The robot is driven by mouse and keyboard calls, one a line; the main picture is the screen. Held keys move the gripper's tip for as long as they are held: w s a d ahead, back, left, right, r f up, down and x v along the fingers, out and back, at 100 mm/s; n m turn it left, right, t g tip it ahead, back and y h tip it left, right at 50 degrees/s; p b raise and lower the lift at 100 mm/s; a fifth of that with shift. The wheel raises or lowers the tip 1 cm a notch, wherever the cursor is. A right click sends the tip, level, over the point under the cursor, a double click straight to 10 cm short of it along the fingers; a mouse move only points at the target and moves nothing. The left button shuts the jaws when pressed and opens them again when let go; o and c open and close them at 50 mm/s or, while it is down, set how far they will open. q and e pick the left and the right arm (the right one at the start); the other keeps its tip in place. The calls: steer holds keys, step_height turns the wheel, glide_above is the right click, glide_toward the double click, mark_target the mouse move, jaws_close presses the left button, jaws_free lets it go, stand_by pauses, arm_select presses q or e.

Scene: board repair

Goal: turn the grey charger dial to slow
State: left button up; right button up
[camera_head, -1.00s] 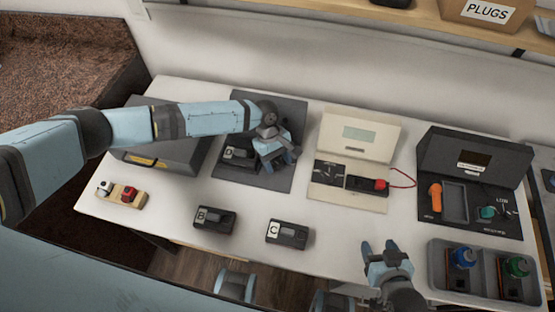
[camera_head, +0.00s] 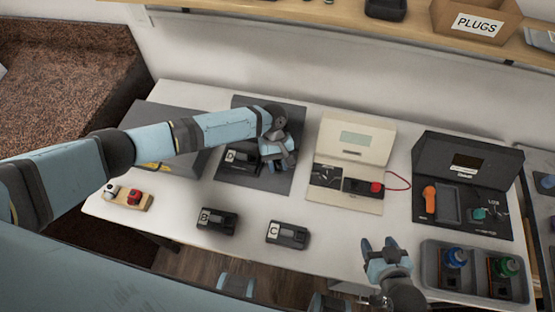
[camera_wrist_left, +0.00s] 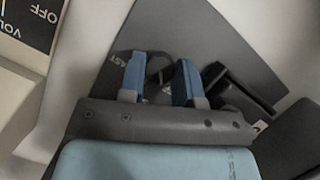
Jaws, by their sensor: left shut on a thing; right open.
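The dark grey charger plate (camera_head: 240,185) lies at the back of the white table. A black block marked D (camera_head: 241,157) sits on it, and this block shows partly in the left wrist view (camera_wrist_left: 245,90). My left gripper (camera_head: 278,160) is low over the plate, right of block D. In the left wrist view its blue fingers (camera_wrist_left: 160,82) are shut on the grey dial (camera_wrist_left: 158,66), which is mostly hidden between them. Lettering ending in "ST" shows left of the dial; its pointer cannot be made out. My right gripper (camera_head: 384,252) is open and empty near the front edge.
Black blocks B (camera_head: 218,221) and C (camera_head: 287,235) lie in front of the plate. A cream tester (camera_head: 345,203) and a black station (camera_head: 490,228) stand to the right. A grey tray (camera_head: 430,275) holds bottles. A small wooden holder (camera_head: 127,200) is at the left.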

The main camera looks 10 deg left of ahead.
arm_select(q)
steer(key=m, duration=0.1)
steer(key=m+y+p, duration=0.1)
steer(key=m, duration=0.1)
steer(key=shift+d+r+m+y, duration=0.1)
steer(key=shift+d+m+y, duration=0.05)
steer(key=shift+m+y, duration=0.15)
steer(key=m+y+p, duration=0.1)
steer(key=m, duration=0.2)
steer(key=shift+m, duration=0.5)
steer(key=shift+y, duration=0.3)
steer(key=o, duration=0.9)
steer(key=v, duration=1.3)
steer(key=shift+w+r+b, duration=0.15)
steer(key=shift+r+b, duration=0.1)
steer(key=shift+b, duration=0.1)
